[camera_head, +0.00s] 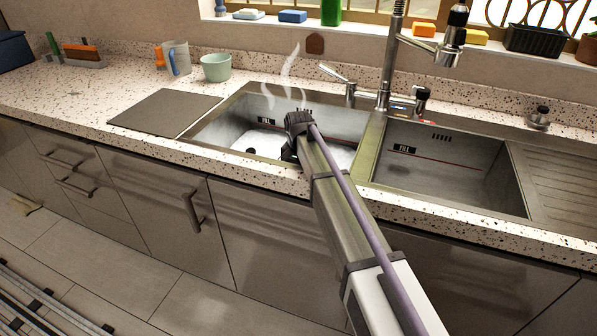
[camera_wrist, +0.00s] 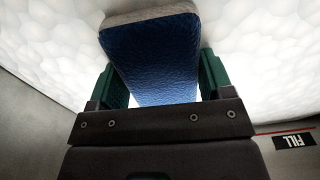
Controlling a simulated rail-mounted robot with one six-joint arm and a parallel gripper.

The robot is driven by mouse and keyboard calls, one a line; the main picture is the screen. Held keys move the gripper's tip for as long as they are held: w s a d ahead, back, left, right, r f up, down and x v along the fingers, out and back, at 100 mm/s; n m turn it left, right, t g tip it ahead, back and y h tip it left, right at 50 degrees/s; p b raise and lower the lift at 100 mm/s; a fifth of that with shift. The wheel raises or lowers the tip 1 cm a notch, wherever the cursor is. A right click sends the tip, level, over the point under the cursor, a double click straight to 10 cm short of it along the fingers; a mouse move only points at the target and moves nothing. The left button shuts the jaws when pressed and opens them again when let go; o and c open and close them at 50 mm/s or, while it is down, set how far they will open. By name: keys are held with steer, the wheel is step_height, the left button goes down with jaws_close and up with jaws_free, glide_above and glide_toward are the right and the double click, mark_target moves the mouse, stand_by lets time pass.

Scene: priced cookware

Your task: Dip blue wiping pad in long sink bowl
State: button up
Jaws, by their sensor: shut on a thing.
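My gripper (camera_head: 290,150) reaches down into the left sink bowl (camera_head: 215,135), which holds white foam (camera_head: 265,144) with steam rising from it. In the wrist view, my gripper's green fingers (camera_wrist: 158,78) are shut on the blue wiping pad (camera_wrist: 150,55), one on each side. The pad is a blue block with a pale grey layer at its far end. White bubbly foam lies behind and around it; I cannot tell whether the pad touches the foam. The pad is hidden by my gripper in the head view.
The right sink bowl (camera_head: 440,175) looks empty. A chrome tap (camera_head: 385,75) stands behind the sinks. A grey board (camera_head: 165,112), a green bowl (camera_head: 215,68) and a mug (camera_head: 177,58) are on the left counter. Sponges and a green bottle (camera_head: 331,12) stand on the sill.

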step_height(320, 180, up, 19)
steer(key=p, duration=1.9)
steer(key=shift+r, duration=0.2)
